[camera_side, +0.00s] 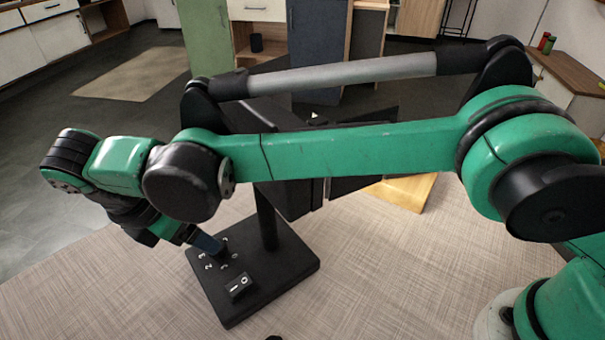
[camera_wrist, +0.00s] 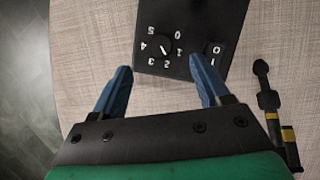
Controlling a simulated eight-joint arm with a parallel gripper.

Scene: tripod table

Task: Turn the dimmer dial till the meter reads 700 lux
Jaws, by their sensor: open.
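The dimmer dial (camera_wrist: 164,47) is a black knob on the lamp's black base (camera_side: 298,265), ringed by white numbers 0 to 5. A slanting white line marks its top; I cannot tell which end is the pointer. My gripper (camera_wrist: 160,64) is open, its blue fingers apart, with the dial ahead between the fingertips. In the side view my gripper (camera_side: 207,244) points down at the numbers and hides the dial. Any contact is not clear. No meter reading is legible in either view.
A rocker switch (camera_side: 239,286) sits on the base near the numbers. The lamp post (camera_side: 266,218) rises behind my gripper, under my arm. A black tool-like object with yellow bands (camera_wrist: 274,105) lies right of the base in the wrist view. The woven tabletop (camera_side: 120,290) is clear at left.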

